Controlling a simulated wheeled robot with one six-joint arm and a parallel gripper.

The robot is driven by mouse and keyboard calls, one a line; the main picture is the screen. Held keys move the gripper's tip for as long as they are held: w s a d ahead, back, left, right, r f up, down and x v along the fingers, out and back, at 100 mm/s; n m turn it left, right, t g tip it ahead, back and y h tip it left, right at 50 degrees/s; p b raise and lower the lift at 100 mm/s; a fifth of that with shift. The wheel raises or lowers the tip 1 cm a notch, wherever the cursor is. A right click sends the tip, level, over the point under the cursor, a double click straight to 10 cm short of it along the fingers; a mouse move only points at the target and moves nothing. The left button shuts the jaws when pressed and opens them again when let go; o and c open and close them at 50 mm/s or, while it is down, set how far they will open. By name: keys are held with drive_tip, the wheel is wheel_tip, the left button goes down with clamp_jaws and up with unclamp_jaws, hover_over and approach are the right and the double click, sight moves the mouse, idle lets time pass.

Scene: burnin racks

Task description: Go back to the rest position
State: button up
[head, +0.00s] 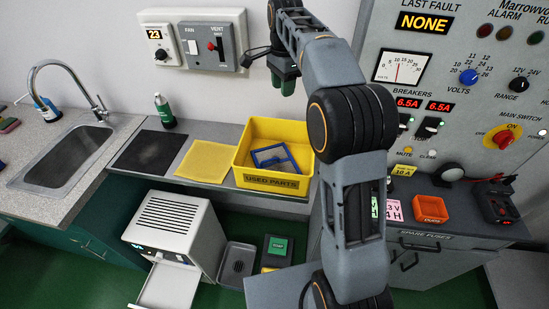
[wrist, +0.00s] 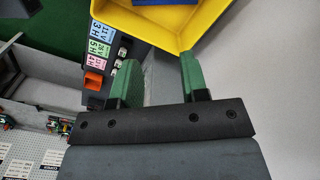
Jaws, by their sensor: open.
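My gripper (head: 284,82) is raised above the yellow bin near the back wall in the head view. In the wrist view my gripper (wrist: 158,80) shows two green fingers spread apart with nothing between them. The yellow bin marked "USED PARTS" (head: 272,181) stands on the counter and holds a blue frame-like part (head: 275,159). The bin (wrist: 205,30) also shows ahead of the fingers in the wrist view, with a bit of blue (wrist: 165,3) inside. My arm hides part of the panel and the counter right of the bin.
A sink (head: 65,155), a black mat (head: 150,150), a yellow cloth (head: 207,160) and a green bottle (head: 165,112) are on the counter to the left. A white machine (head: 180,228) with an open drawer stands below. An orange tray (head: 430,208) sits at right under the control panel (head: 460,80).

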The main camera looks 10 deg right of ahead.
drive_tip(key=shift+r, duration=0.1)
idle(0.5)
wheel_tip(320, 180, down, 6)
drive_tip(key=s+n, duration=0.2)
drive_tip(key=n, duration=0.5)
drive_tip(key=s+f+n+t, duration=0.2)
drive_tip(key=s+n+t, duration=0.2)
drive_tip(key=s, duration=2)
drive_tip(key=shift+n+t, duration=0.4)
drive_tip(key=shift+n, duration=1.4)
